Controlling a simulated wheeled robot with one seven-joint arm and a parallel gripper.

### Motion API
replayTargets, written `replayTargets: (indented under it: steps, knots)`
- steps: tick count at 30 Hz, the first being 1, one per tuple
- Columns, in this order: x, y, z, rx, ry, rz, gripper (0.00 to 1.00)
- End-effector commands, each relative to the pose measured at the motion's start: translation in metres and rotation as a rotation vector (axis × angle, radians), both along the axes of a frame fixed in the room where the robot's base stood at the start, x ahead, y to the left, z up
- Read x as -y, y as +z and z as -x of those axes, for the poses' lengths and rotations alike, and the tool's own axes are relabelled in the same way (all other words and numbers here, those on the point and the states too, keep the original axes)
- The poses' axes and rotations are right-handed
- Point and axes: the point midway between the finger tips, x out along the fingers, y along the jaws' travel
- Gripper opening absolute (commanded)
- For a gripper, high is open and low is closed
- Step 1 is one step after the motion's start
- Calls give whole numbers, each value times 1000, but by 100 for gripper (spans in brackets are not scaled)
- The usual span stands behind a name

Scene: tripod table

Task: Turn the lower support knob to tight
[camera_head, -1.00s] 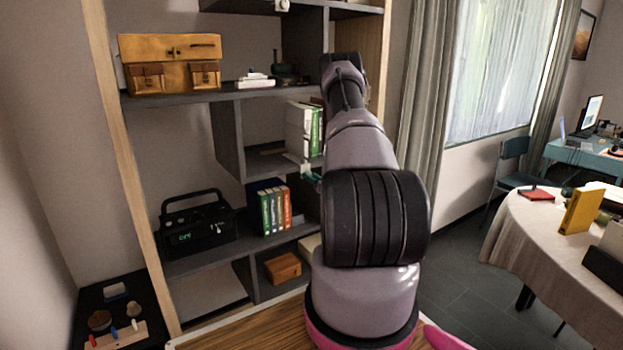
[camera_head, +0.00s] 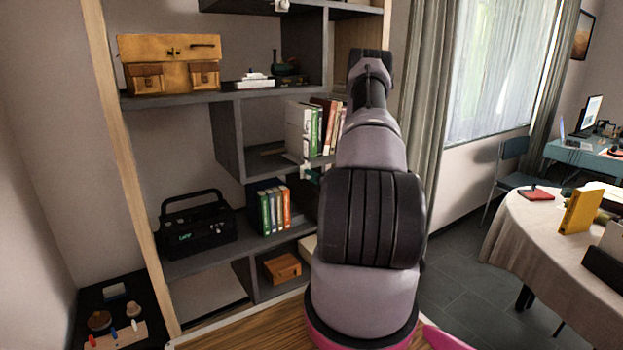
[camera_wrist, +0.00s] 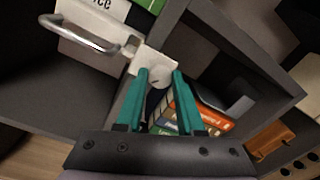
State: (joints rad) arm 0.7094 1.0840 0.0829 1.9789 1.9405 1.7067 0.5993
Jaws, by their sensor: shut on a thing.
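The lower support knob (camera_wrist: 155,66) is a small white part at the edge of the dark shelf divider in the wrist view. My gripper (camera_wrist: 160,77) has two teal fingers, one on each side of the white part, and is shut on it. The fingertips hide some of its sides, and I cannot read a tight mark on it. In the head view a small white fitting (camera_head: 304,170) shows at the shelf edge, left of my arm. My gripper is mostly hidden behind my arm there.
Upright books (camera_head: 273,208) stand on the shelf below, beside a black radio (camera_head: 194,225). A round table (camera_head: 525,230) stands at the right, with open floor between.

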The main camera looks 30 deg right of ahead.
Motion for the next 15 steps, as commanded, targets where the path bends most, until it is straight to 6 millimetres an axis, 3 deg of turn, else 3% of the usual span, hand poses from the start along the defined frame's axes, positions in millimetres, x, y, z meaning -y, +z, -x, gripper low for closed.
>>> replayTargets:
  steps: [15]
  knots:
    - [1,-3,2,-21,-1,-488,0]
